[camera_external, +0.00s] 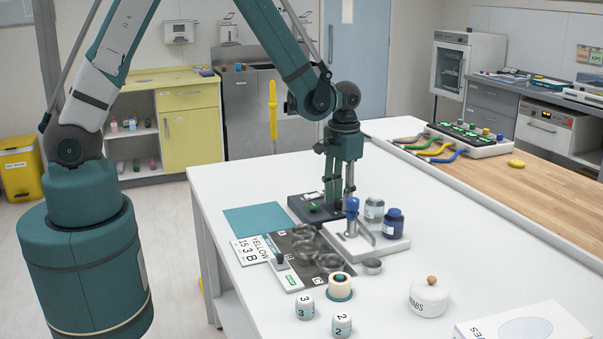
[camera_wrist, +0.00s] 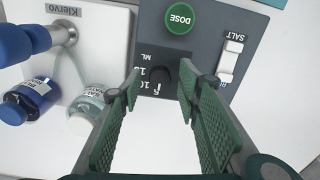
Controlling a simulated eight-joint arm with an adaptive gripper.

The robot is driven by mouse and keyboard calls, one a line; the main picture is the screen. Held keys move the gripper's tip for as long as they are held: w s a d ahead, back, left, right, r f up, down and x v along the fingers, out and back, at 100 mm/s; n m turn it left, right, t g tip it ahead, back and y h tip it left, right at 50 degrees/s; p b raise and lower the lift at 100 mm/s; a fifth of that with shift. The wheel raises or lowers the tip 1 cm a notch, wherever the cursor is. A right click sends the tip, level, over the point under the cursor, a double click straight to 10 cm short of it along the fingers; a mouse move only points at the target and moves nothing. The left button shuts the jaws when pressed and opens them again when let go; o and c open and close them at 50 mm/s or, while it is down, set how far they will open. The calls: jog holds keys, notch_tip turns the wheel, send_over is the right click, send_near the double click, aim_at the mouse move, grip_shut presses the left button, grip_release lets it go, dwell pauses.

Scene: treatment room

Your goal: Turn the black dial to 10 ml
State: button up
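The black dial (camera_wrist: 160,74) sits on the dark grey dosing panel (camera_wrist: 214,40), beside white number marks and the letters ML. A 10 is partly legible; the other marks and the dial's pointer are hard to read. In the wrist view my gripper (camera_wrist: 161,84) is open, with one green padded finger on each side of the dial. I cannot tell whether the fingers touch it. In the external view my gripper (camera_external: 338,198) points down at the panel (camera_external: 300,207), and the dial is too small or hidden to make out.
A white stand (camera_external: 352,244) holds a clear bottle (camera_external: 374,210) and a blue bottle (camera_external: 393,225) close by.

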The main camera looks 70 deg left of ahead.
jog(key=c, duration=0.9)
jog(key=shift+m+b, duration=0.4)
jog(key=shift+m, duration=0.1)
jog(key=m+b, duration=0.2)
jog(key=m, duration=0.1)
jog(key=shift+f, duration=0.1)
jog(key=m+b, duration=0.2)
jog(key=m, duration=0.2)
jog(key=shift+m, duration=0.3)
jog(key=o, duration=0.9)
